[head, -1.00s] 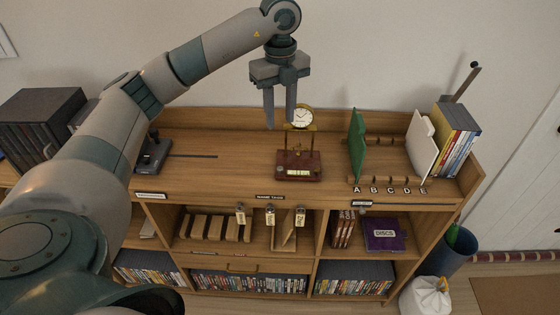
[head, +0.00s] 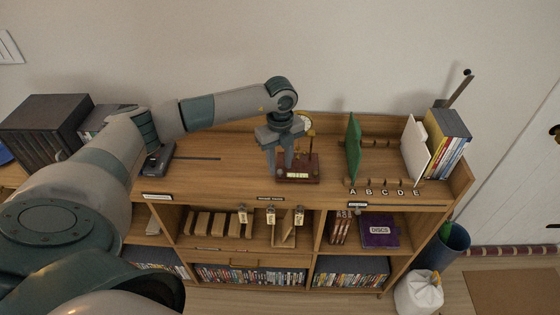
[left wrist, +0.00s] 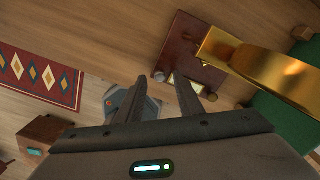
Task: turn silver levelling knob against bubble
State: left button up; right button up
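The brass clock (head: 307,122) stands on a dark red-brown wooden base (head: 312,165) on the shelf top, partly hidden behind my left gripper. A pale bubble vial (head: 298,175) shows at the base's front. In the left wrist view the base (left wrist: 185,40) and a gold part of the clock (left wrist: 255,62) show large. A small silver knob (left wrist: 159,77) lies at the base's edge, between my fingertips in the picture; another round knob (left wrist: 212,97) shows beside the right finger. My left gripper (head: 279,170) is open, pointing down at the base's left side. Contact cannot be told.
A green divider (head: 353,148) and a white divider (head: 414,147) stand to the right, with upright cases (head: 450,145) beyond. A dark stand (head: 157,160) sits at the left.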

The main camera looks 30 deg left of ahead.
pick_arm(q)
jog(key=shift+f, duration=0.65)
jog(key=shift+c, duration=0.4)
grip_shut()
